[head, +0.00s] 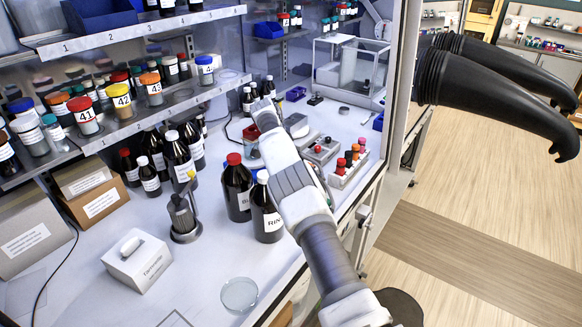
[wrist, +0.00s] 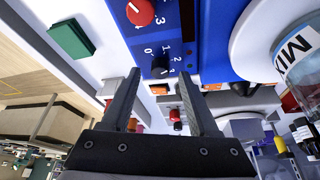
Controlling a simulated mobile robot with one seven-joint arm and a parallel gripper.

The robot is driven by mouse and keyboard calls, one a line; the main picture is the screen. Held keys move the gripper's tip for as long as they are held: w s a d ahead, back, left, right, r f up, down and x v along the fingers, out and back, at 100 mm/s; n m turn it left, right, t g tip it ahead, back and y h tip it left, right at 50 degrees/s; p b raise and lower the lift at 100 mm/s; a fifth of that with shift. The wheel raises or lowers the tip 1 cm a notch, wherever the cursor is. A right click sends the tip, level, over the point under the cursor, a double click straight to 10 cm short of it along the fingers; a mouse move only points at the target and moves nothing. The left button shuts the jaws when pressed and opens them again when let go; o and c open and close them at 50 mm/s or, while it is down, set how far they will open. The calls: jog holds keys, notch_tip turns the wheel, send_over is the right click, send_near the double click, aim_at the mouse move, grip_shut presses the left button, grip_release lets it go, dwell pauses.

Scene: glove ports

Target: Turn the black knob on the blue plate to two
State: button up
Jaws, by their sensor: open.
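The black knob (wrist: 160,68) sits at the lower part of the blue plate (wrist: 212,45) in the wrist view, with small white digits from 0 upward printed around it. Which digit it points to is too small to tell. My gripper (wrist: 159,75) is open, with one finger on each side of the knob in the picture. I cannot tell whether the fingertips touch it. A red knob (wrist: 140,12) with its own digits is higher on the same plate. In the head view my gripper (head: 263,108) reaches over the bench; the knob and plate are not discernible there.
A green square block (wrist: 71,40) is left of the plate, and a white round part with a labelled jar (wrist: 300,55) is right.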

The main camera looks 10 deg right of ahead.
jog(key=p+v, duration=0.1)
jog(key=v, duration=1.4)
jog(key=shift+a+r, duration=0.15)
jog(key=shift+r, duration=0.25)
